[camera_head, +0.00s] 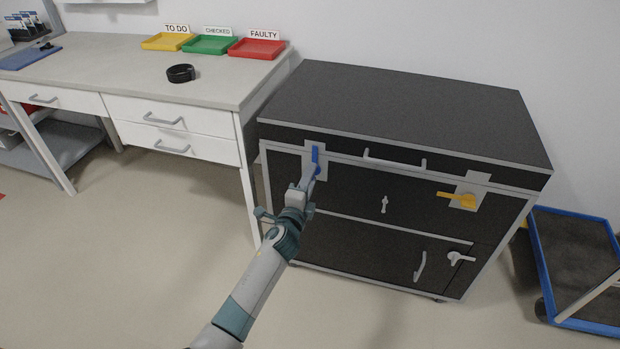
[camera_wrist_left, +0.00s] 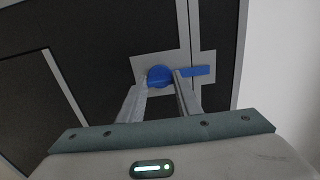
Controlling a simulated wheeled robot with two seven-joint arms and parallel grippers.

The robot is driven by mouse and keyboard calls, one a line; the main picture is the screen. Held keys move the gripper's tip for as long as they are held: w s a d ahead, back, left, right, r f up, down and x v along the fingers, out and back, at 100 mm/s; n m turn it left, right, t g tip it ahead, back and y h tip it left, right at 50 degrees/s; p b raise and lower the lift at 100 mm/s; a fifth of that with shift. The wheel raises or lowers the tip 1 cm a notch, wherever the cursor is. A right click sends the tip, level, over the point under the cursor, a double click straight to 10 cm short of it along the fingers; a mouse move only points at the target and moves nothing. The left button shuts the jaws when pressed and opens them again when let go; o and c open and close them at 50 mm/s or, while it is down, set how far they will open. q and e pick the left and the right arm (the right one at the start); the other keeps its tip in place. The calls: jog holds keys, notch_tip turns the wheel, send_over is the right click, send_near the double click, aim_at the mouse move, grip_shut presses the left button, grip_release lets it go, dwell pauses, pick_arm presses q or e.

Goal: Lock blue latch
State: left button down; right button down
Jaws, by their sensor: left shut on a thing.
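The blue latch (camera_head: 315,157) is on a light plate at the upper left of the black cabinet's front. Its handle stands upright, reaching up across the seam towards the lid edge. In the left wrist view the latch's round blue hub (camera_wrist_left: 159,76) sits between my fingers, and its blue bar sticks out to the right past one finger across the seam. My left gripper (camera_head: 309,172) reaches it from below and is shut on the latch; the fingers partly hide it. My right gripper is in neither view.
The black cabinet (camera_head: 400,105) also has a yellow latch (camera_head: 457,198) lying level, a top handle (camera_head: 395,163) and smaller handles below. A white workbench (camera_head: 110,75) stands left, with coloured trays and a black ring (camera_head: 181,73). A blue-edged cart (camera_head: 575,260) is at right.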

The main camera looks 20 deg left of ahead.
pick_arm(q)
jog(key=c, duration=1.3)
grip_release()
jog(key=shift+s, duration=0.15)
jog(key=s, duration=1.1)
jog(key=s+p, duration=0.1)
jog(key=s, duration=0.5)
jog(key=shift+a, duration=0.3)
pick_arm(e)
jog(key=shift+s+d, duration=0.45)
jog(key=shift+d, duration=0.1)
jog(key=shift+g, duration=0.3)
